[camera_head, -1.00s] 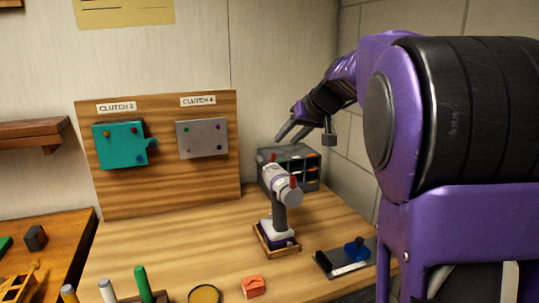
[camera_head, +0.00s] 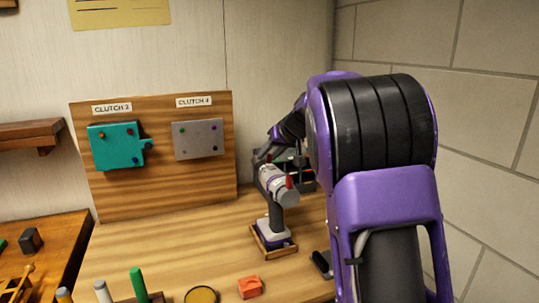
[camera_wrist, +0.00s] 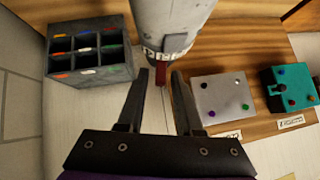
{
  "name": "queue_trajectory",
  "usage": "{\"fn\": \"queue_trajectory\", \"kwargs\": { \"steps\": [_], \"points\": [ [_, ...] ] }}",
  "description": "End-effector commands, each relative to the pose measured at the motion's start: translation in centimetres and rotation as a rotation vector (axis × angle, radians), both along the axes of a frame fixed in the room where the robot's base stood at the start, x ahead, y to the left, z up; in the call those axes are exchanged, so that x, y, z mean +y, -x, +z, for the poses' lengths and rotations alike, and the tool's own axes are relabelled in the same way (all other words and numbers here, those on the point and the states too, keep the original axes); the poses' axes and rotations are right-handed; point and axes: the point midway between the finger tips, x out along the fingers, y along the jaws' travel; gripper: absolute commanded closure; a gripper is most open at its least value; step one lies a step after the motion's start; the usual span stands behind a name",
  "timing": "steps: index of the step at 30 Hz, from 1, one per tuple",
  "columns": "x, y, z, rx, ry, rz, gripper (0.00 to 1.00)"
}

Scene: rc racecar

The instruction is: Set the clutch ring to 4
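The grey drill (camera_head: 279,191) stands upright in a wooden holder (camera_head: 273,243) on the bench. In the wrist view, its grey body (camera_wrist: 172,18) enters from the top, ending in a clutch ring (camera_wrist: 166,50) with small markings too small to read. A dark red tab (camera_wrist: 162,73) sticks out from the ring. My gripper (camera_wrist: 161,76) is open, its two fingertips on either side of the tab; contact is not clear. In the head view, my gripper (camera_head: 263,156) is at the drill's far end, where it hides the ring.
A board carries a teal plate (camera_head: 117,145) labelled CLUTCH 2 and a grey plate (camera_head: 198,140) labelled CLUTCH 4. A dark compartment organiser (camera_wrist: 88,53) stands close by. An orange block (camera_head: 250,287) and a round yellow lid (camera_head: 201,295) lie at the front.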

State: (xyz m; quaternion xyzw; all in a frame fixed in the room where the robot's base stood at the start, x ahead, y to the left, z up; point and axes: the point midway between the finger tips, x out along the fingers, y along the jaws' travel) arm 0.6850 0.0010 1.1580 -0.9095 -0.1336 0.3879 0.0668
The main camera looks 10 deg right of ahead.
Motion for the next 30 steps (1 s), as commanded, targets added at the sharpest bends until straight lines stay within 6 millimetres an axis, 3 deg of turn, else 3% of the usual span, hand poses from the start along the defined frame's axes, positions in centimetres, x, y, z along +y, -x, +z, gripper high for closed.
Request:
{"fn": "queue_trajectory", "kwargs": {
  "steps": [1, 5, 17, 30],
  "points": [
    [0.0, 0.0, 0.0, 0.0, 0.0, 0.0, 0.77],
    [0.0, 0.0, 0.0, 0.0, 0.0, 0.0, 1.0],
    [-0.3, 0.0, -0.3, 0.006, -0.026, -0.003, 1.0],
    [-2.0, -0.4, -1.3, 0.075, -0.365, -0.004, 1.0]
  ]
}}
